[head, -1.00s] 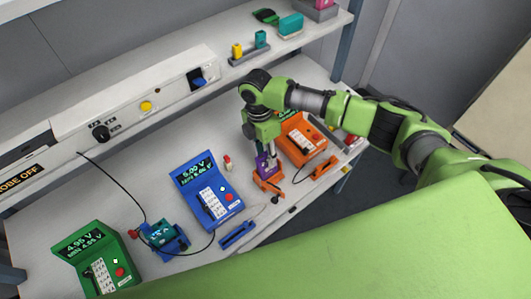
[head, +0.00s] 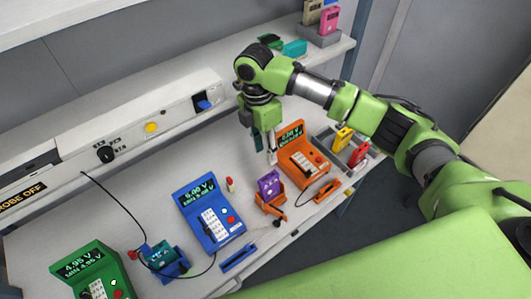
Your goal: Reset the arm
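My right arm (head: 375,125) comes in from the right. Its gripper (head: 265,150) points down over the bench, behind and above the orange holder and left of the orange meter. Its fingers look apart with nothing between them. A purple pouch cell (head: 269,184) stands in the small orange holder (head: 274,207), clear of the gripper. A teal cell (head: 159,255) sits in a blue holder (head: 172,268) at the lower left. My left gripper is not in view.
A blue meter (head: 210,213), a green meter (head: 95,272) and an orange meter (head: 303,158) stand on the bench. A grey tray (head: 345,147) holds yellow and red cells at right. The shelf (head: 215,75) overhangs the bench's back. Cables lie near the meters.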

